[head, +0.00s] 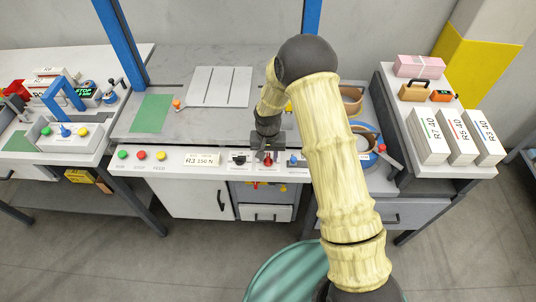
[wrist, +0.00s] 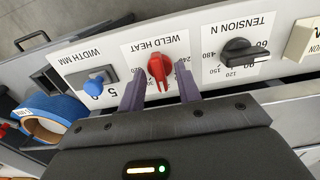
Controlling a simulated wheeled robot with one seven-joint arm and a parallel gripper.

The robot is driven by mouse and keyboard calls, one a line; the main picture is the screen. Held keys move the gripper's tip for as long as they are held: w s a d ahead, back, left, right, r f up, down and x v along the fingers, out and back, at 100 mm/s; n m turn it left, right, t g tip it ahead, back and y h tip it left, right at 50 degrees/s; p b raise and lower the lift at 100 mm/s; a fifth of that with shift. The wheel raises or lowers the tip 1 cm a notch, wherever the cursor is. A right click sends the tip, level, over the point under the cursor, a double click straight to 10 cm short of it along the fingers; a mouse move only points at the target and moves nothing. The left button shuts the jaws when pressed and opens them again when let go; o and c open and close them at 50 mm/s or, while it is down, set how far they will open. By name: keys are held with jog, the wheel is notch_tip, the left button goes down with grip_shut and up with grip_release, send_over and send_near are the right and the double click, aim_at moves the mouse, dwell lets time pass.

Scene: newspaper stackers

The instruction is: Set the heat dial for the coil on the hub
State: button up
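The red heat dial (wrist: 159,70) sits on the white panel under the label WELD HEAT in the wrist view, with its pointer near vertical in the picture; it is small in the head view (head: 267,162). My gripper (wrist: 160,88) is open, its two purple fingers on either side of the dial with a visible gap to each. In the head view my gripper (head: 266,150) is at the panel's front edge. A blue-edged coil (head: 365,135) lies on the right of the bench, partly hidden by my arm; a blue ring (wrist: 45,115) shows in the wrist view.
A card (head: 202,159) reading roughly "R3 150 N" is on the panel. Green, red and yellow buttons (head: 141,155) are at left. White labelled boxes (head: 428,137) stand at right.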

jog(key=shift+c, duration=0.4)
grip_shut()
jog(key=shift+n, duration=0.4)
jog(key=n, duration=0.8)
jog(key=shift+r, duration=0.1)
jog(key=shift+o, duration=0.4)
grip_release()
